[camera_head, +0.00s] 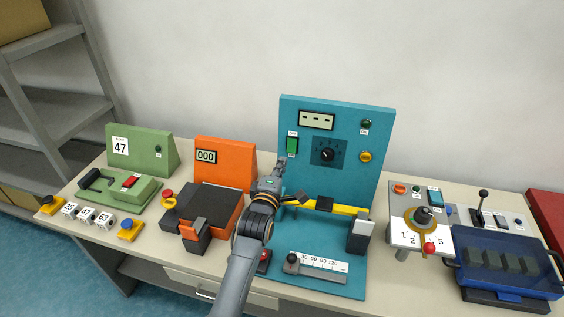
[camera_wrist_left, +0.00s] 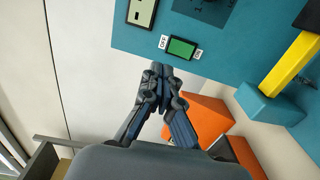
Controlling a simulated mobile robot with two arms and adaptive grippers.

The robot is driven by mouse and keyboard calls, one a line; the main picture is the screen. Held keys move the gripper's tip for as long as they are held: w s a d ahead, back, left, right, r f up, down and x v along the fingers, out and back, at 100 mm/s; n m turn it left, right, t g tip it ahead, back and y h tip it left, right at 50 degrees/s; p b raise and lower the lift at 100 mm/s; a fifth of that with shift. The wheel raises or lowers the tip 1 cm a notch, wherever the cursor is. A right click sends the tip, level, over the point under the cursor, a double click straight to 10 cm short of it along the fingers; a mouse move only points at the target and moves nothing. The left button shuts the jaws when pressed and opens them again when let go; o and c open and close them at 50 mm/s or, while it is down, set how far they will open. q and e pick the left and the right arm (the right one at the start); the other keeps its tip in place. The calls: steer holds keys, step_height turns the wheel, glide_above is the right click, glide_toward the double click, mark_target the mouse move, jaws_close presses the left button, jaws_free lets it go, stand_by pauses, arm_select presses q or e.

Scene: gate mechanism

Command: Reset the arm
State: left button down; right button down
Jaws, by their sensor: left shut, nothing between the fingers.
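A teal gate panel (camera_head: 337,112) stands upright at the back of the table's middle. It carries a green rocker switch (camera_head: 292,145), a black dial (camera_head: 327,153), a small display (camera_head: 317,120) and a yellow button (camera_head: 365,157). A yellow gate arm (camera_head: 345,208) lies roughly level in front of it, near a grey-white post (camera_head: 360,234). My left gripper (camera_head: 280,170) is shut and empty, just below the green switch. In the left wrist view its fingertips (camera_wrist_left: 158,70) are close to the green switch (camera_wrist_left: 181,48); contact cannot be told. My right gripper is not in view.
A slider with a 30–120 scale (camera_head: 318,262) lies on the teal base. An orange machine (camera_head: 225,157) and green machine (camera_head: 143,148) stand left. My left arm hides part of the base.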

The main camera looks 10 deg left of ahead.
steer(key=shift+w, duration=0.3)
